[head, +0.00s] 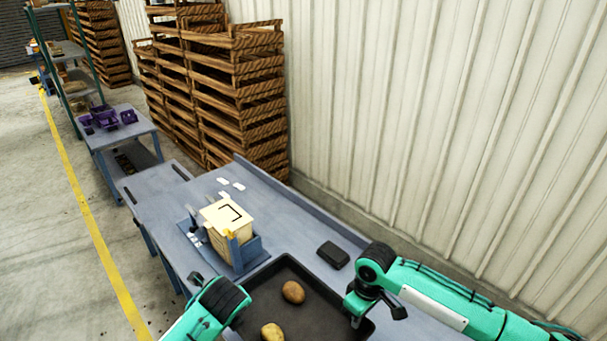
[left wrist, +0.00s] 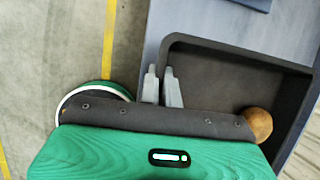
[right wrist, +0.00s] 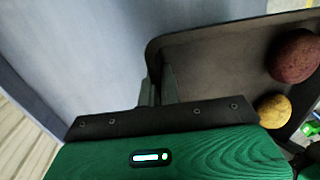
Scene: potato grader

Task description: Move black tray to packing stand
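The black tray (head: 262,270) is at the bottom middle of the head view, over the blue-grey bench, with potatoes in it. My left gripper (left wrist: 162,88) has its fingers on either side of the tray's left wall, close together on it. My right gripper (right wrist: 155,90) has its fingers on either side of the opposite wall, also close on it. In the head view my right gripper (head: 358,305) is at the tray's right edge. I cannot tell whether the tray touches the bench. I cannot tell which surface is the packing stand.
A cream box (head: 228,217) in a blue holder stands just beyond the tray. A small dark block (head: 333,255) lies to its right on the bench (head: 290,213). A table with purple items (head: 108,118) stands farther left. Wooden crates (head: 240,95) are stacked by the wall.

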